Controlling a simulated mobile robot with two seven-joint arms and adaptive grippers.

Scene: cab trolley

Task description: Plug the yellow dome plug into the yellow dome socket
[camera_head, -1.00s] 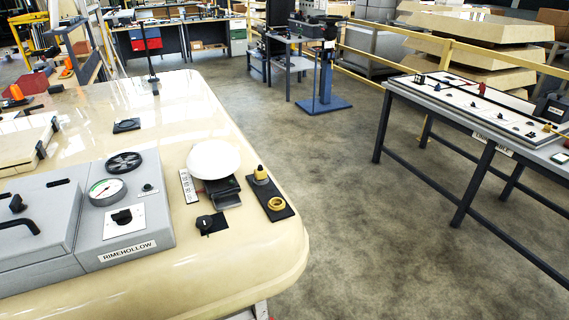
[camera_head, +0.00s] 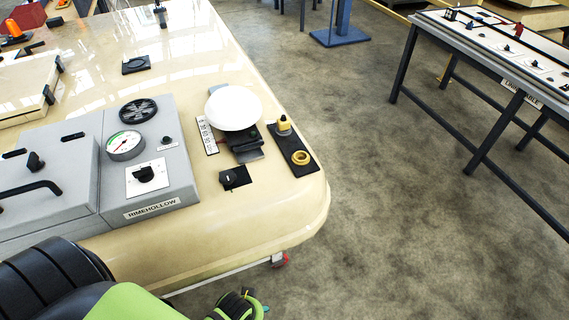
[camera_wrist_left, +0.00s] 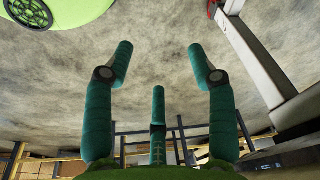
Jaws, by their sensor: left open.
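The yellow dome plug (camera_head: 284,124) stands upright at the far end of a black plate near the right edge of the cream trolley top. The yellow ring-shaped dome socket (camera_head: 300,158) lies on the near end of the same plate, with a dark centre. My left gripper (camera_head: 243,304) is at the bottom of the head view, well short of the plate and beyond the trolley's near edge. In the left wrist view its green fingers (camera_wrist_left: 160,62) are spread open with nothing between them. My right gripper is not in view.
A white round disc (camera_head: 233,107) on a dark stand is left of the plate. A black knob (camera_head: 235,177) sits in front of it. The grey RIMEHOLLOW box (camera_head: 150,160) with gauge is further left. A dark-legged table (camera_head: 470,110) stands across the open floor at right.

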